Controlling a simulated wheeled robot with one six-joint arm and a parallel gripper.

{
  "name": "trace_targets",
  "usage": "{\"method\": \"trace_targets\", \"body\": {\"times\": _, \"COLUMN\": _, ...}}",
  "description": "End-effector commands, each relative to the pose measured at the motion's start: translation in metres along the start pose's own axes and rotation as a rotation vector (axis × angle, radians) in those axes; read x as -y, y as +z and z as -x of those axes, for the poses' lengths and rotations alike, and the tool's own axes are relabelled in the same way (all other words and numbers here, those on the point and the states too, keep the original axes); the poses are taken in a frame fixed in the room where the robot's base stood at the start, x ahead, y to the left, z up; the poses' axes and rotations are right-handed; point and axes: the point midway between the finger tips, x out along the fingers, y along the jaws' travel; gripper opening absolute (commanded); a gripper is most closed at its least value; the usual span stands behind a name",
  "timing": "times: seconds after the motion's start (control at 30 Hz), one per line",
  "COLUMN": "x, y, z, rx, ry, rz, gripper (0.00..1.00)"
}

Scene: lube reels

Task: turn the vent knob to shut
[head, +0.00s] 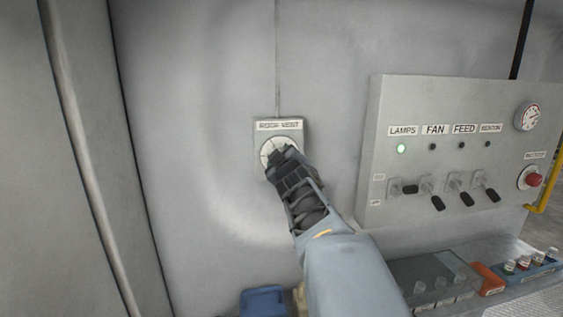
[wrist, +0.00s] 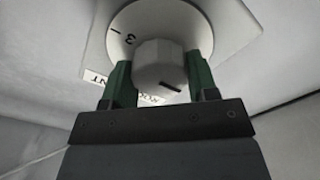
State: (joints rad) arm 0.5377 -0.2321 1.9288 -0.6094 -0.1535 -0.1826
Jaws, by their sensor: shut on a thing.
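The roof vent control is a grey plate (head: 295,130) labelled "ROOF VENT" on the wall, with a round white dial (head: 266,150). My gripper (head: 284,158) is at the dial and hides most of it and the knob in the head view. In the wrist view, the pale faceted knob (wrist: 158,64) sits between the two green fingers of my gripper (wrist: 160,84), which are shut on its sides. A dark pointer mark shows on the knob's lower right.
A grey control panel (head: 450,110) stands to the right, with a lit green lamp, several switches, a gauge (head: 528,117) and a red button (head: 534,180). Below are a blue object (head: 263,301) and a blue tray (head: 530,268) of small bottles. The wall around the vent plate is clear.

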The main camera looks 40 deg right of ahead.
Motion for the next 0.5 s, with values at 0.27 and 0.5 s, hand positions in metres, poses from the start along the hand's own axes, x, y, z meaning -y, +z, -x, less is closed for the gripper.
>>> {"method": "trace_targets", "body": {"times": 0.27, "x": 0.0006, "y": 0.0010, "z": -0.0002, "rx": 0.003, "ry": -0.001, "rz": 0.017, "gripper": 0.30}}
{"method": "trace_targets", "body": {"times": 0.5, "x": 0.0006, "y": 0.0009, "z": -0.0002, "rx": 0.002, "ry": -0.001, "rz": 0.018, "gripper": 0.55}}
